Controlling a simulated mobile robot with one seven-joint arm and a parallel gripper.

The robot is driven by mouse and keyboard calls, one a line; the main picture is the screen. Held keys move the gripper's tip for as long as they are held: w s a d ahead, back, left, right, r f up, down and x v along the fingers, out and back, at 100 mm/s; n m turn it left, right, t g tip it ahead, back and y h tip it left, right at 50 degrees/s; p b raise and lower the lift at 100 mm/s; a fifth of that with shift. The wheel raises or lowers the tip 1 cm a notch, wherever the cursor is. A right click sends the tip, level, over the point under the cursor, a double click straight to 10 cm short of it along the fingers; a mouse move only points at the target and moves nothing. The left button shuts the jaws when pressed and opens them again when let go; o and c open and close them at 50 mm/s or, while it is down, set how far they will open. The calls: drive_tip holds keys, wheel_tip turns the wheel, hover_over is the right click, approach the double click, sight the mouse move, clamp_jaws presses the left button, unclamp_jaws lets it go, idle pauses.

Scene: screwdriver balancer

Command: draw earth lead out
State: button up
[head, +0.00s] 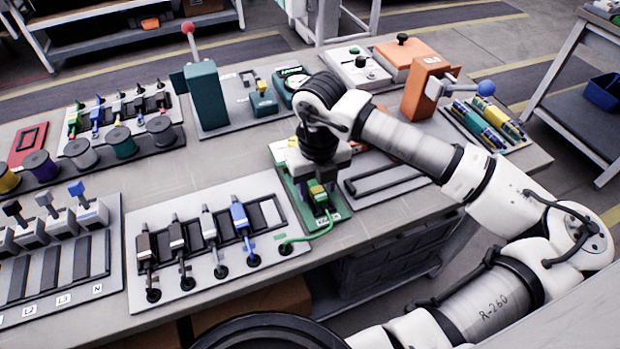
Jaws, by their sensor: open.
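The earth lead (322,232) is a green cable. It runs from a socket at the right end of a grey lead board (180,218) to a green fixture (291,192) with small white labels. A green-and-yellow plug (318,192) sits on that fixture, at the upper end of the cable. My gripper (314,180) is directly above the plug, pointing down. Its jaws are open, but the fingertips are largely hidden by the wrist, so I cannot tell whether they touch the plug.
Black, grey and blue plugs (240,220) stand on the lead board. A teal press (205,95) with a red knob stands behind, left of my arm. An orange press (425,85) stands at right.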

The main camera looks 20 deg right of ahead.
drive_tip(key=shift+r+p, duration=1.2)
drive_tip(key=shift+r, duration=2.3)
